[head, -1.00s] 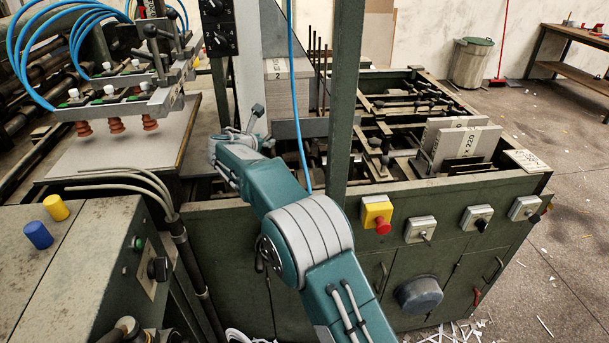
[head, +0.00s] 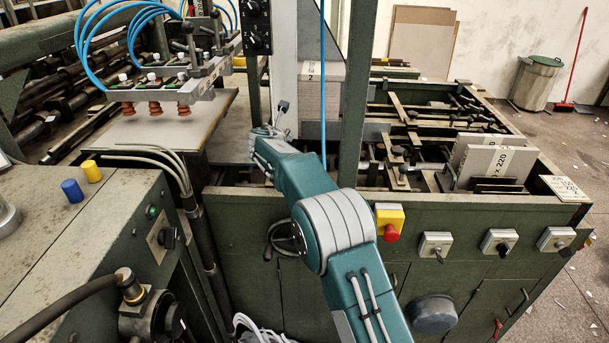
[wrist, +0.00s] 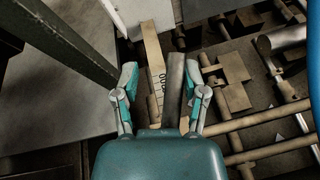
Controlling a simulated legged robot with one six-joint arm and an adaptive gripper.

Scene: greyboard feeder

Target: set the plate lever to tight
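A small lever with a dark knob (head: 283,105) and a grey shaft stands upright by the feeder's grey upright panel in the head view; I take it to be the plate lever. No tight or loose marking is readable. My gripper (head: 266,131) is just left of and below it in that view; its tips are small there. In the wrist view my gripper (wrist: 160,72) is open, its two fingers wide apart. A dark grey bar (wrist: 173,88) lies in line with the gap, beside a pale scale strip (wrist: 154,70); I cannot tell whether the bar is the lever.
A green post (head: 355,90) and a blue hose (head: 323,80) stand right of my gripper. Suction cups (head: 156,107) hang over a grey board (head: 165,130) at left. The feeder bed's rods and a board stack (head: 488,160) are at right. A red stop button (head: 391,232) is on the front.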

